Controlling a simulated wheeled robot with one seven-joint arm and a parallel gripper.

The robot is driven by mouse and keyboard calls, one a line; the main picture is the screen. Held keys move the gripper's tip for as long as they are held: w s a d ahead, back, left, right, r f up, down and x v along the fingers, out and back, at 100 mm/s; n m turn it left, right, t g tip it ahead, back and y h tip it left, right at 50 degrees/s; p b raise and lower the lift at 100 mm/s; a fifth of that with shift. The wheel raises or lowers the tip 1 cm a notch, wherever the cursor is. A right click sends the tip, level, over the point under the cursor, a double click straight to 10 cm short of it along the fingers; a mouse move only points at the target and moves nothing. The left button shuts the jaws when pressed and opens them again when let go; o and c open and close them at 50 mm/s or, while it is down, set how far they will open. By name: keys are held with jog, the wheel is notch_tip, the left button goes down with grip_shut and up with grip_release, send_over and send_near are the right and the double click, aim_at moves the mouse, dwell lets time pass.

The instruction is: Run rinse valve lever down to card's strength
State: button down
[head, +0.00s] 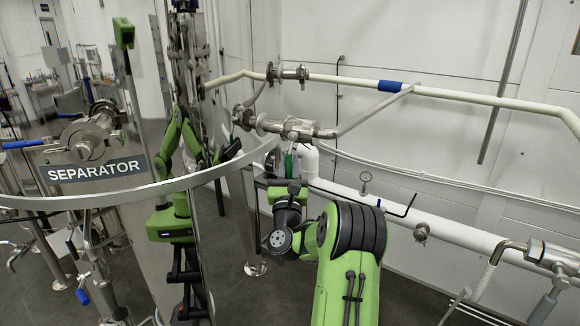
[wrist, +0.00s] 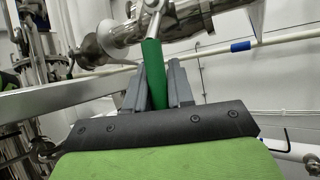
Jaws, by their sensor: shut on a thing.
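The rinse valve lever has a green grip (wrist: 153,72) and shows large in the wrist view. It hangs below a steel valve fitting (wrist: 158,12), roughly upright. My gripper (wrist: 158,80) has its two grey fingers on either side of the grip and is shut on it. In the head view a small piece of the green lever (head: 289,163) shows below the valve (head: 297,130), above my wrist. My arm hides the fingers there. No card with a strength can be made out.
A polished tank with a SEPARATOR sign (head: 96,172) and a curved steel rim (head: 215,172) stands close on the left. A pale pipe with a blue sleeve (head: 389,86) runs along the wall. A white pipe (head: 460,236) runs lower right.

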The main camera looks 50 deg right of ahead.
jog(key=c, duration=1.1)
grip_release()
jog(key=b+v, duration=1.4)
jog(key=v, duration=0.2)
jog(key=shift+r, duration=0.1)
